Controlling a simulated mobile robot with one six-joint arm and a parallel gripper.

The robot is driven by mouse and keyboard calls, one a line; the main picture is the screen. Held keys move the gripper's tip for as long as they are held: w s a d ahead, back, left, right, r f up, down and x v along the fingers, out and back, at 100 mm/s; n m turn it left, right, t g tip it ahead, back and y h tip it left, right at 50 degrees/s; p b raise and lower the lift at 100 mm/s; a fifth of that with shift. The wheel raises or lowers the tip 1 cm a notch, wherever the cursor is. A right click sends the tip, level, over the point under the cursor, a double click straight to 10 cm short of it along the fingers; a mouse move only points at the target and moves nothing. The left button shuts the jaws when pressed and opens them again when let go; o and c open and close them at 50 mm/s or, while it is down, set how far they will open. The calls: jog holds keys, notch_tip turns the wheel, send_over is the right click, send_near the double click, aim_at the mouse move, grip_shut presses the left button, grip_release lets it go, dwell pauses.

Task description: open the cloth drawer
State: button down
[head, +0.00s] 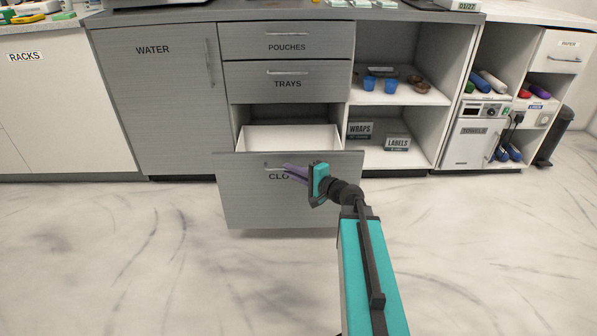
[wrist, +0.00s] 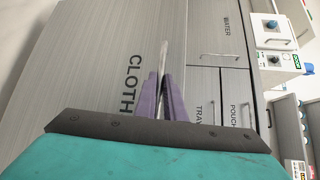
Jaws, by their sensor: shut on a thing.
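The cloth drawer (head: 245,195) is the lowest drawer of the grey cabinet in the head view, labelled with letters that begin "CLO". It stands pulled out, and its white inside (head: 290,137) shows behind the front. My gripper (head: 288,170) is at the top of the drawer front, its purple fingers shut on the drawer's handle. In the wrist view the handle (wrist: 163,55) runs between the two fingers (wrist: 162,95), beside the CLOTH label. My gripper hides part of the handle and label in the head view.
The pouches drawer (head: 287,35) and trays drawer (head: 265,82) above are shut. The water door (head: 150,100) to the left is shut. Open shelves (head: 400,125) on the right hold blue cups and signs. The marble floor (head: 150,260) in front is clear.

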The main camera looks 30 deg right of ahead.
jog(key=shift+a, duration=0.3)
jog(key=c, duration=1.8)
grip_release()
jog(key=shift+c, duration=0.2)
jog(key=shift+d, duration=0.2)
jog(key=shift+d, duration=0.1)
jog(key=p+v, duration=1.2)
jog(key=v, duration=0.1)
jog(key=shift+s+p, duration=0.3)
jog(key=shift+p, duration=0.1)
jog(key=shift+d+r, duration=0.15)
